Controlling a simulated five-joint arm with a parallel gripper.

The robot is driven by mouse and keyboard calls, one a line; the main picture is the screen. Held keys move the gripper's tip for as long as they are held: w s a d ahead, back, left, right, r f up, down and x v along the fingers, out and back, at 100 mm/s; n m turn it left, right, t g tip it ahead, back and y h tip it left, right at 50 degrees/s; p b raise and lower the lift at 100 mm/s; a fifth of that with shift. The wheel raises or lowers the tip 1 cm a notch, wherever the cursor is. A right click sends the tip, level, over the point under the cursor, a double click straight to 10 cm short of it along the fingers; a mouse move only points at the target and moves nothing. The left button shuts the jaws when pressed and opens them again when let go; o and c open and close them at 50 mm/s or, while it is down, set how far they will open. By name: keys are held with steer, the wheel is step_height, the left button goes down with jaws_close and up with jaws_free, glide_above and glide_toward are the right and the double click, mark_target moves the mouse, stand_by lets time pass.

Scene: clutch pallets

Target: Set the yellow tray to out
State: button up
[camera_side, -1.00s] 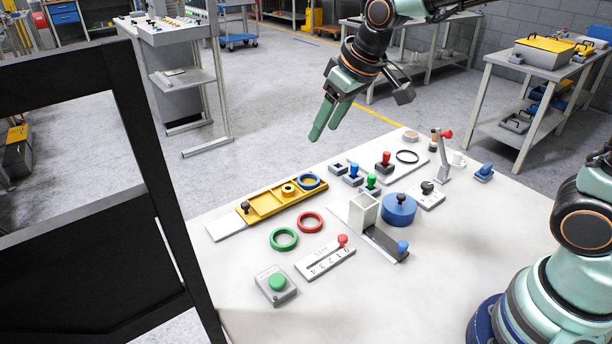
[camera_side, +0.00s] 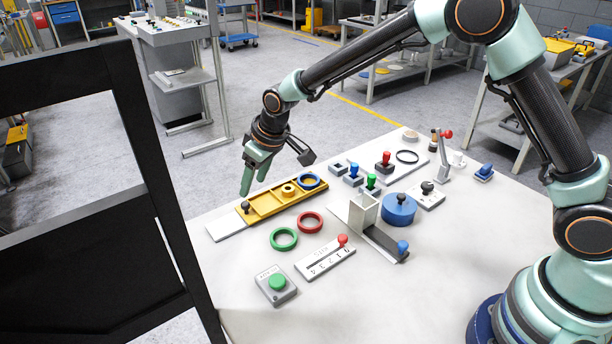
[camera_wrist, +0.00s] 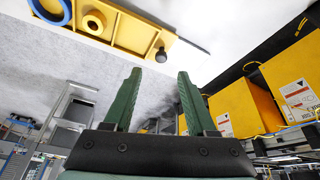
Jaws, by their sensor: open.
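The yellow tray (camera_side: 270,207) lies on a white base strip (camera_side: 226,230) along the table's far left edge. A dark round knob (camera_side: 246,206) stands at its left end, and the bare strip shows beyond that end. A yellow ring (camera_side: 288,190) and a blue ring (camera_side: 309,181) sit at the tray's right end. My gripper (camera_side: 252,189) is open and empty, above and just behind the knob end. In the wrist view, the tray (camera_wrist: 125,30) and its knob (camera_wrist: 160,55) show at the top, beyond the fingertips of my gripper (camera_wrist: 160,78).
Green (camera_side: 284,239) and red (camera_side: 310,222) rings lie in front of the tray. A numbered slider (camera_side: 325,262) and a green button box (camera_side: 276,284) are nearer. A black frame (camera_side: 150,170) stands at the left. Small coloured-knob blocks stand right of the tray.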

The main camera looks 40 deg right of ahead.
mark_target(247, 204)
steer(key=x, duration=0.7)
steer(key=shift+a+f, duration=0.1)
steer(key=shift+f, duration=0.05)
jaws_close()
stand_by(1.2)
